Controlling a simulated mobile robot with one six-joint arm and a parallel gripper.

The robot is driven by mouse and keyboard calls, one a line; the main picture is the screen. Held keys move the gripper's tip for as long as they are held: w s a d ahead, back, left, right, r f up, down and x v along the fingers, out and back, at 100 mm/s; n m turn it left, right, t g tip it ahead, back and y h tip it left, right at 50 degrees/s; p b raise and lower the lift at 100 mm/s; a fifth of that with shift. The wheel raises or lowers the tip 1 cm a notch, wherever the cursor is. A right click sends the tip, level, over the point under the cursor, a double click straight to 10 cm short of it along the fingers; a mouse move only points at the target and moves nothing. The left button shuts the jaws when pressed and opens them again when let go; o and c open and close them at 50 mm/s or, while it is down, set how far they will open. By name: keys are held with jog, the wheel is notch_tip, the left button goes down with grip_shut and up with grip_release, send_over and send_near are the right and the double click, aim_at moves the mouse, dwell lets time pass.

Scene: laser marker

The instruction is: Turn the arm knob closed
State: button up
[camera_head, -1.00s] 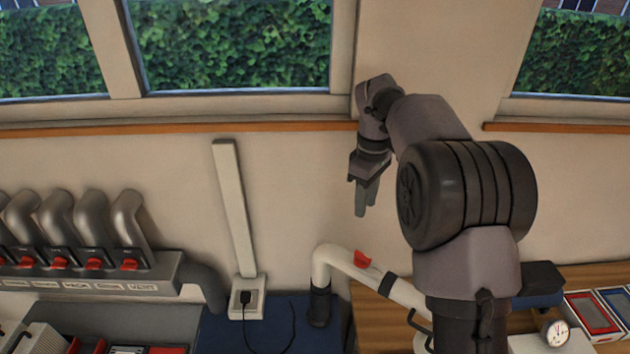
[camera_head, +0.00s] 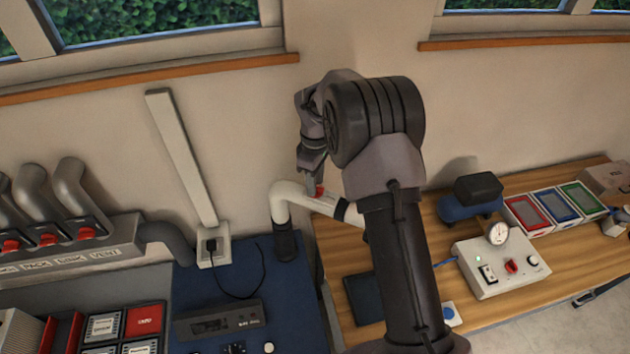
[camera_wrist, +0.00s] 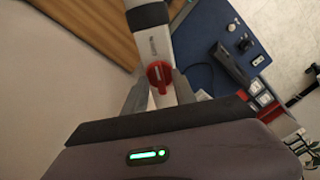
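The red arm knob (camera_head: 319,191) sits on the white extraction arm (camera_head: 291,190), which bends over beside the blue bench surface. In the wrist view the red knob (camera_wrist: 159,76) lies between my two fingertips, with its raised grip running along the white tube (camera_wrist: 160,45). My gripper (camera_head: 311,184) points down at the knob in the head view. In the wrist view my gripper (camera_wrist: 158,90) has its fingers apart, one on each side of the knob. I cannot tell whether the fingers touch it.
A control box (camera_head: 500,265) with a gauge and several coloured trays (camera_head: 563,205) stand on the wooden bench to the right. Grey ducts with red knobs (camera_head: 48,240) are at the left. A black device (camera_head: 218,320) lies on the blue surface (camera_head: 290,300).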

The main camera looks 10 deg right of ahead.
jog(key=shift+s+d, duration=0.1)
jog(key=shift+c, duration=0.4)
grip_shut()
jog(key=m+b, duration=0.2)
jog(key=m, duration=0.3)
jog(key=m+b, duration=0.2)
jog(key=m, duration=0.2)
jog(key=m+b, duration=0.1)
jog(key=m, duration=0.3)
jog(key=shift+m+b, duration=0.35)
jog(key=shift+m, duration=0.05)
jog(key=shift+m+b, duration=0.6)
jog(key=shift+m, duration=1.4)
jog(key=shift+r, duration=0.1)
